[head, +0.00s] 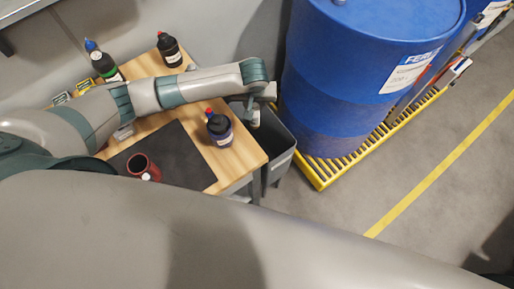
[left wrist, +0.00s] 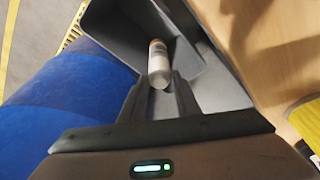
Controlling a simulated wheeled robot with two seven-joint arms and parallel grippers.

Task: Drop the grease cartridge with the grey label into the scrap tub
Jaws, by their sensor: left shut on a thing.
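The scrap tub is a dark grey open bin (head: 283,157) beside the right end of the wooden table. In the left wrist view its open inside (left wrist: 116,32) lies beneath the gripper. My left gripper (head: 254,112) is over the tub's opening. It is shut on a grease cartridge, a pale cylinder with a greyish side (left wrist: 158,52), held between the fingertips (left wrist: 160,88). The cartridge appears over the tub's interior; its label is too small to read. My right gripper is not in view.
A blue drum (head: 350,80) stands on a yellow pallet (head: 318,178) close to the tub. The table (head: 243,158) carries a dark mat (head: 185,160), a dark red cup (head: 142,167) and several bottles, one (head: 219,130) near the arm. Open floor lies right.

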